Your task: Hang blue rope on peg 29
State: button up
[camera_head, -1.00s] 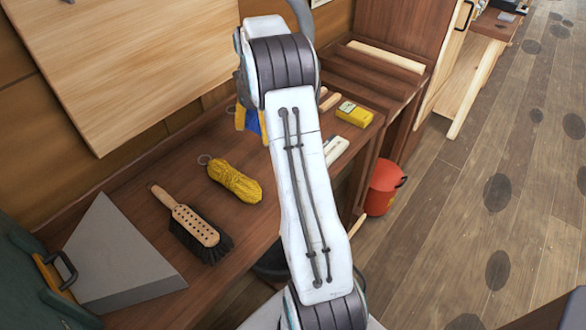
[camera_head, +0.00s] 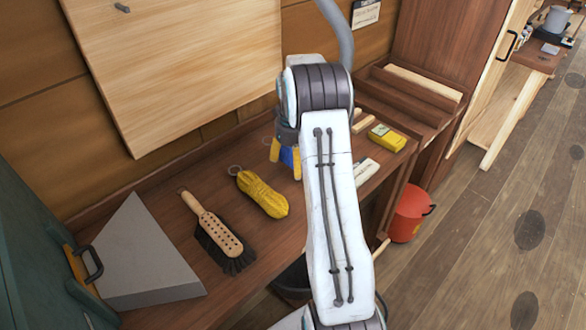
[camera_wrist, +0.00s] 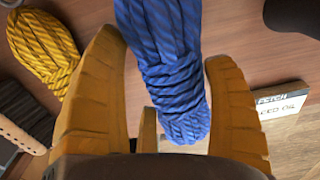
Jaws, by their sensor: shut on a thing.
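The blue rope (camera_wrist: 170,70) is a wrapped coil between the two orange fingers of my gripper (camera_wrist: 165,50) in the wrist view. The fingers are shut on it. In the head view only a small part of the blue rope (camera_head: 287,158) shows below the wrist, beside the yellow fingers of my gripper (camera_head: 284,152), above the bench. One grey peg (camera_head: 122,8) sticks out of the pale wooden board at the upper left; I cannot read a number by it.
On the brown bench (camera_head: 150,192) lie a yellow rope coil (camera_head: 263,195), a brush (camera_head: 218,235), a grey triangular piece (camera_head: 135,260) and a yellow box (camera_head: 386,138). The pale board (camera_head: 180,60) stands behind the bench. A red bucket (camera_head: 408,213) is on the floor at right.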

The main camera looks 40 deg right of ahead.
jog(key=shift+f, duration=1.6)
jog(key=shift+f, duration=0.2)
jog(key=o, duration=1.2)
jog(key=shift+c, duration=0.2)
